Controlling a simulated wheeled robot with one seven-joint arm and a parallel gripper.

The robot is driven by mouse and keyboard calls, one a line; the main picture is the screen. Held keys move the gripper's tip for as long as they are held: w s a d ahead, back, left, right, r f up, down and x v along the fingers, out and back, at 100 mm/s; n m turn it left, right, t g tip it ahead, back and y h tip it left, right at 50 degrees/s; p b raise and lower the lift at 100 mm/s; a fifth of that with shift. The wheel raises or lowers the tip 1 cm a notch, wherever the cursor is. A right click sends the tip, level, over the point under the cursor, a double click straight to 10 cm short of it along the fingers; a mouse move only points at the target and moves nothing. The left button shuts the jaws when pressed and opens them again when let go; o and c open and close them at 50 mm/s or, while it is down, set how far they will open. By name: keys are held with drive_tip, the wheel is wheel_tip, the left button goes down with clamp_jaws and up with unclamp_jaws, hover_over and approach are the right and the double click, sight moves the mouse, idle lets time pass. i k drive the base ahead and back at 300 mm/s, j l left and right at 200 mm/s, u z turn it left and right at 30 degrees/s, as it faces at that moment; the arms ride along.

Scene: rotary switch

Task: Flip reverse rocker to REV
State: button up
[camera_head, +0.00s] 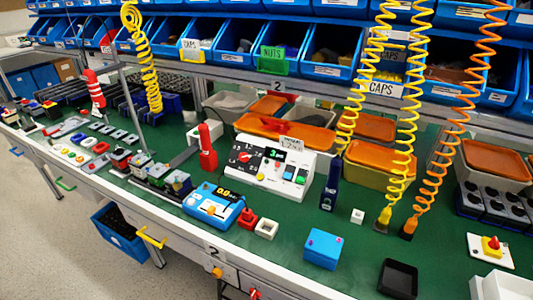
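A white control box (268,167) with a sloped face stands on the green bench top near the middle of the head view. Its left part has a black panel with a round dial (243,157) and a red mark. A small lit display showing a green digit (273,154) is beside the dial. Several small coloured buttons and switches sit on the middle and right of the face. The reverse rocker and its labels are too small to pick out, so I cannot tell its position. My gripper is not in view.
A blue device with a display (212,204) and a red tool (207,148) stand left of the box. Yellow coiled cords (402,130) hang further right. A blue cube (323,249) and black tray (398,279) stand in front right.

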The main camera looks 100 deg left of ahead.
sight(288, 173)
drive_tip(key=u, duration=2.45)
